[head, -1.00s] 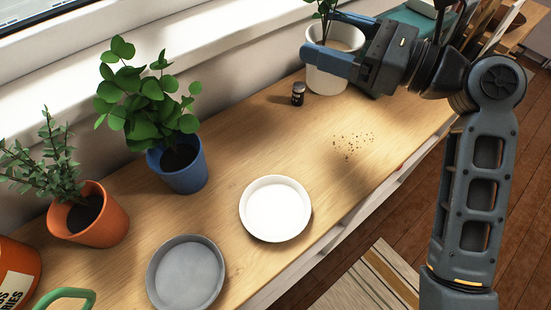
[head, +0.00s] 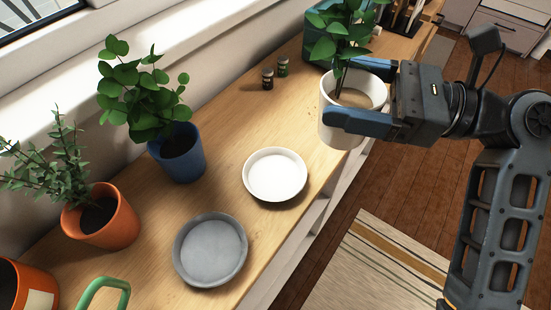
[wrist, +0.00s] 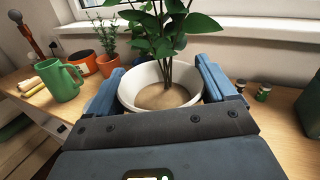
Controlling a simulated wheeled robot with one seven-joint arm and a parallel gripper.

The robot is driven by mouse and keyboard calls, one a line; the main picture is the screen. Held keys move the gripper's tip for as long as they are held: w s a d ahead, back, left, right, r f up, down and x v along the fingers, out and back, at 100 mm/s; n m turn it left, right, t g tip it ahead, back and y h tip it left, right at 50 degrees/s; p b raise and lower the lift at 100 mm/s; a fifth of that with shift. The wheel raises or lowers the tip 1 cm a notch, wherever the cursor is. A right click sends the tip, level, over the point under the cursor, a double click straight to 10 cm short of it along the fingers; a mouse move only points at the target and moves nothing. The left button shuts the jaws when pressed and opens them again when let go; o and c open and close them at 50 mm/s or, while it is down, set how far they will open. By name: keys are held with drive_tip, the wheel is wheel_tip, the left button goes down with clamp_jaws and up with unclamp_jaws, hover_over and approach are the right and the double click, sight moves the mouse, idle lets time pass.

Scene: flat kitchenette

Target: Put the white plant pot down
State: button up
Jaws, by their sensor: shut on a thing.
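The white plant pot (head: 343,127) holds a leafy green plant and pale soil. My gripper (head: 347,92) is shut on it, with one blue finger on each side of the rim. The pot is upright near the counter's front edge, to the right of the white saucer, and looks held above the counter. In the wrist view the pot (wrist: 128,92) sits between my two fingers; its base is hidden there. An empty white saucer (head: 275,177) and an empty grey saucer (head: 210,252) lie on the counter.
A blue pot (head: 180,158) and an orange pot (head: 108,222) with plants stand along the window side. Two small jars (head: 267,79) stand at the back. A green mug (wrist: 62,80) is at the left in the wrist view. The counter (head: 235,125) between is clear.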

drive_tip(key=shift+s+a+f+b, duration=0.15)
drive_tip(key=shift+a+f, duration=1.45)
drive_tip(key=shift+f, duration=0.05)
drive_tip(key=shift+s+a+f+b, duration=0.15)
drive_tip(key=shift+a+f+b, duration=0.05)
drive_tip(key=shift+a+f, duration=1.45)
drive_tip(key=shift+s+a+f+b, duration=0.15)
drive_tip(key=shift+a+f, duration=1.45)
drive_tip(key=shift+f, duration=0.15)
drive_tip(key=o, duration=1.1)
drive_tip(key=shift+o, duration=0.2)
drive_tip(key=shift+d, duration=0.1)
drive_tip(key=v, duration=1.1)
drive_tip(key=shift+s+d, duration=0.2)
drive_tip(key=shift+d, duration=0.2)
